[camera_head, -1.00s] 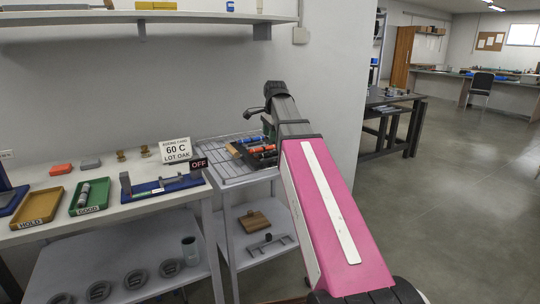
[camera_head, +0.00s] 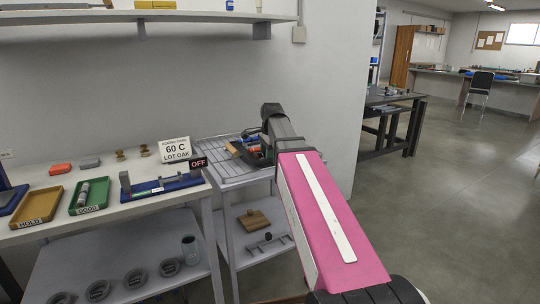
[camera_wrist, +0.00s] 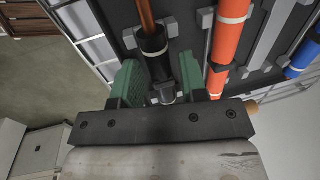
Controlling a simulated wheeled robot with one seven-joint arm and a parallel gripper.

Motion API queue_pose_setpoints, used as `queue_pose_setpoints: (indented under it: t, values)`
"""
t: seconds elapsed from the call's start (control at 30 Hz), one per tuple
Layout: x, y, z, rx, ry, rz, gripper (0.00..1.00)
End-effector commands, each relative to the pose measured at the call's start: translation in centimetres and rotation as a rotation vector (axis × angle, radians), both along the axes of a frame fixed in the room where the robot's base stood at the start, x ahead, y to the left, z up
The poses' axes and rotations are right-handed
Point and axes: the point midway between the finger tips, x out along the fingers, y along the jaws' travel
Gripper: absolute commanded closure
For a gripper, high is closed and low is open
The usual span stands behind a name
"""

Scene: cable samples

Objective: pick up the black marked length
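The black marked length (camera_wrist: 156,62) shows in the wrist view, a black sleeve with a pale band and a copper-coloured core running out at the top. My gripper (camera_wrist: 160,80) has its green fingers open on either side of it, with gaps between the pads and the sleeve. How deep the fingertips sit around it I cannot tell. In the head view my arm hides the length and most of the gripper.
An orange length (camera_wrist: 226,42) lies close to the right finger, with a blue length (camera_wrist: 302,58) further right, in a dark rack with grey clips. The rack is on a wire-shelf trolley (camera_head: 228,172) beside the bench with a green tray (camera_head: 104,196) and a yellow tray (camera_head: 50,203).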

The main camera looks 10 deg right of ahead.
Motion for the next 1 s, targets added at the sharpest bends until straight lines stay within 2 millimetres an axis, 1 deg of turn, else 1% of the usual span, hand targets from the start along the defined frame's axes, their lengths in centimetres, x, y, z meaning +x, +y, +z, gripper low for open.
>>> queue_pose_setpoints:
  t: [0.07,0.1,0.17,0.2,0.5,0.67,0.77,0.87,1.0]
  values:
    - [0.0,0.0,0.0,0.000,0.000,0.000,0.60]
    - [0.0,0.0,0.0,0.000,0.000,0.000,0.67]
    - [0.0,0.0,0.0,0.000,0.000,0.000,0.86]
    - [0.0,0.0,0.0,0.000,0.000,0.000,0.99]
    - [0.0,0.0,0.0,0.000,0.000,0.000,1.00]
    - [0.0,0.0,0.5,0.000,0.000,0.000,1.00]
    - [0.1,0.0,1.1,0.000,-0.001,0.000,1.00]
    - [0.1,0.0,2.2,0.000,-0.002,0.000,1.00]
    - [0.0,0.1,4.5,0.000,-0.003,0.001,1.00]
